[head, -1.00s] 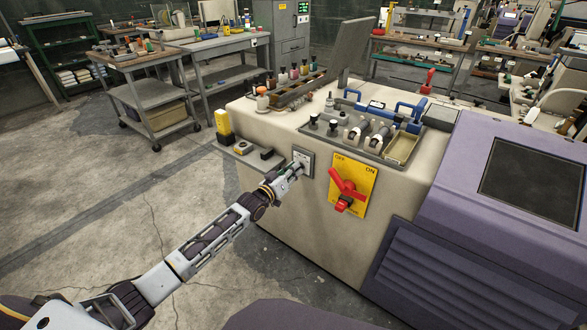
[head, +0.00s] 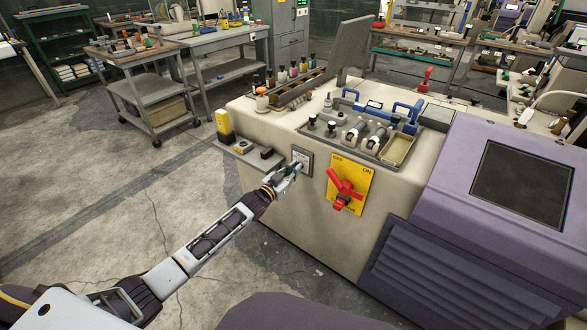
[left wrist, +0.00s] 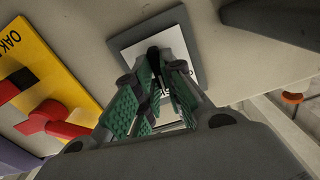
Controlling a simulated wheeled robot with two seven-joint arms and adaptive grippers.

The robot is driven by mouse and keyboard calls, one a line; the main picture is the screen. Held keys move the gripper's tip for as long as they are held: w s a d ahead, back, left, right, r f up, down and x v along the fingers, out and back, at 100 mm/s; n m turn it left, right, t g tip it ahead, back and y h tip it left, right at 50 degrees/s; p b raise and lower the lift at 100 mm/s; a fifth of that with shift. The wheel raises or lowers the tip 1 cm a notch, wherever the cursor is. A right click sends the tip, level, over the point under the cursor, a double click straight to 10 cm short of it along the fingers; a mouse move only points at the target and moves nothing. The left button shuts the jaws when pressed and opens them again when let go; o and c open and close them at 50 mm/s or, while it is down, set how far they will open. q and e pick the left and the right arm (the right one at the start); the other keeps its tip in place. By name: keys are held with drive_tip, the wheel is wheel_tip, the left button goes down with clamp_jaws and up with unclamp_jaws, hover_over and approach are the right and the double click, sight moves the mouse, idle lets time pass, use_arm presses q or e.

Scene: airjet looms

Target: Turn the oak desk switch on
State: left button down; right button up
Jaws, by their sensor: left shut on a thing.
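My left gripper (head: 295,169) is at a small grey wall plate (head: 306,155) on the front of the cream machine. In the left wrist view its green-padded fingers (left wrist: 162,72) are shut on a small black switch lever (left wrist: 153,53) in front of the plate's white label. The fingers hide most of the lever and the label's words. To the right is a yellow plate (head: 362,182) marked OFF and ON with a red rotary handle (head: 345,190), apart from my gripper. In the left wrist view the yellow plate (left wrist: 60,58) shows the letters OAK. My right gripper is not in view.
A purple cabinet (head: 470,230) stands to the right. A small shelf (head: 250,156) with a yellow-and-black block juts out left of the plate. Knobs and blue handles (head: 405,112) lie on the machine top. The floor to the left is clear.

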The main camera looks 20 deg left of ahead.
use_arm(q)
drive_tip(key=shift+s+d+f+m+p, duration=0.1)
drive_tip(key=shift+m+p, duration=0.3)
drive_tip(key=shift+m, duration=1.45)
drive_tip(key=shift+d+m+p, duration=0.1)
drive_tip(key=shift+m+p, duration=0.3)
drive_tip(key=shift+m, duration=1.45)
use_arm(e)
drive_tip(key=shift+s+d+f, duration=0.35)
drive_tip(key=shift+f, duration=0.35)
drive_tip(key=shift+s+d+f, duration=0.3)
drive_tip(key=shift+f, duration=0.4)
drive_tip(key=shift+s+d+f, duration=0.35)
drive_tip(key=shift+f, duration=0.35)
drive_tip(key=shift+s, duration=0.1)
use_arm(q)
drive_tip(key=c, duration=1.5)
unclamp_jaws()
